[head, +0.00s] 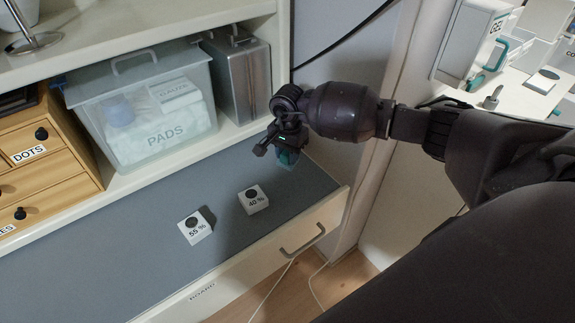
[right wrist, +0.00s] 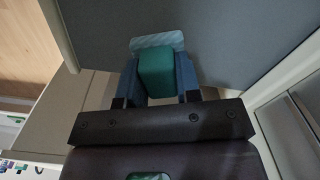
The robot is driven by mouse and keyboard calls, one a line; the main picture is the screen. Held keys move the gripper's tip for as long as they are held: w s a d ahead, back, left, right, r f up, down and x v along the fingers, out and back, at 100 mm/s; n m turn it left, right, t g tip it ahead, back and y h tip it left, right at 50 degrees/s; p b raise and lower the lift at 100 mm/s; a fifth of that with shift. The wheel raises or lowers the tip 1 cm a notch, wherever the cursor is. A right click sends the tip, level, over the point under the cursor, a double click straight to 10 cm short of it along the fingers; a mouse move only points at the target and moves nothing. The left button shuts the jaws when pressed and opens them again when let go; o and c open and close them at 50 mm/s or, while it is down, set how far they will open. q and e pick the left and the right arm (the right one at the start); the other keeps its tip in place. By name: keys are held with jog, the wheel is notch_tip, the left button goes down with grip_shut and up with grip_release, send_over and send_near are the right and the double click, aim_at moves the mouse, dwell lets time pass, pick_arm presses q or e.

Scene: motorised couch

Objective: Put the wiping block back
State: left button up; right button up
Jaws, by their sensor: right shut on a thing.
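The wiping block is a teal-green block held between the fingers of my right gripper (head: 285,148). In the head view only a small part of the wiping block (head: 289,158) shows below the dark gripper, at the right end of the grey board (head: 110,255). In the right wrist view the fingers of my right gripper (right wrist: 158,84) are on both sides of the wiping block (right wrist: 156,66). A pale teal striped patch (right wrist: 158,41) shows just beyond it; I cannot tell whether it is part of the block or a marking. Whether the block touches the board is unclear. My left gripper is not in view.
A drawer handle (head: 302,240) is at the front right.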

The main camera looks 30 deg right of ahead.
aim_at(288, 175)
jog(key=shift+f, duration=2.3)
jog(key=shift+f+b, duration=0.15)
jog(key=shift+b, duration=0.15)
jog(key=o, duration=0.9)
